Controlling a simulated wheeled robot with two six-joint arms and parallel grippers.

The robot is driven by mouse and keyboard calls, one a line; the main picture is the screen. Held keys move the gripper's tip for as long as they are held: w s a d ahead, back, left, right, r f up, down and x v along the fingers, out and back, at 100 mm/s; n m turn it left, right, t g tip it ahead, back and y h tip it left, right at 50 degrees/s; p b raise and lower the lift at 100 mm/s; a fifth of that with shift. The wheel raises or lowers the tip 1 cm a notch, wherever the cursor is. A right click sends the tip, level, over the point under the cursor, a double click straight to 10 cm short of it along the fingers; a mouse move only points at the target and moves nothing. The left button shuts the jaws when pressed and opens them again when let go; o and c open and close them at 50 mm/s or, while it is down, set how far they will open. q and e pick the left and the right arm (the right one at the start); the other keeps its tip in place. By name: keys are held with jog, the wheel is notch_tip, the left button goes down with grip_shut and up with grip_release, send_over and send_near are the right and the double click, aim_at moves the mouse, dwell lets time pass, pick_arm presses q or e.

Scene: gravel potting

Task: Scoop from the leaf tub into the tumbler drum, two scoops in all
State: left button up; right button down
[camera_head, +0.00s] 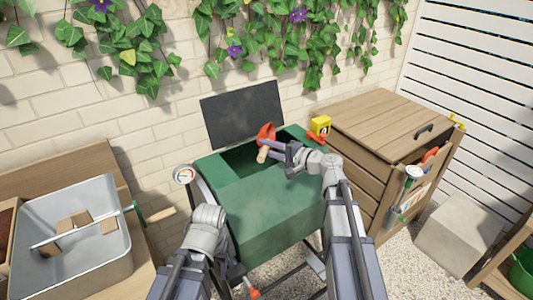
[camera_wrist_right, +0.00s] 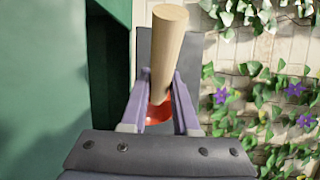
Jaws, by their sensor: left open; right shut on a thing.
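The green tumbler drum (camera_head: 265,215) stands in the middle with its dark lid (camera_head: 243,115) raised behind the opening. My right gripper (camera_head: 272,147) is shut on a scoop with a red bowl (camera_head: 266,133) and wooden handle (camera_head: 263,155), over the drum's opening. The handle also shows between the fingers in the right wrist view (camera_wrist_right: 168,50). The scoop's contents are hidden. A grey tub (camera_head: 120,262) with brown block-like pieces stands at the left; I cannot tell whether it is the leaf tub. My left gripper (camera_head: 228,272) is low, before the drum; its fingers are mostly hidden.
A dial gauge (camera_head: 184,174) is at the drum's left. A tool with a wooden handle (camera_head: 160,215) lies beside the grey tub. A wooden cabinet (camera_head: 375,125) stands right of the drum, with a yellow item (camera_head: 320,125) near its edge. A pale block (camera_head: 458,233) is farther right.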

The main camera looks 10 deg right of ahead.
jog(key=shift+f+m+t+y+b, duration=0.4)
jog(key=shift+t+b, duration=0.1)
jog(key=shift+b, duration=0.8)
jog(key=shift+d+r+m+t+b, duration=0.1)
jog(key=shift+m+t+b, duration=0.2)
jog(key=shift+b, duration=0.35)
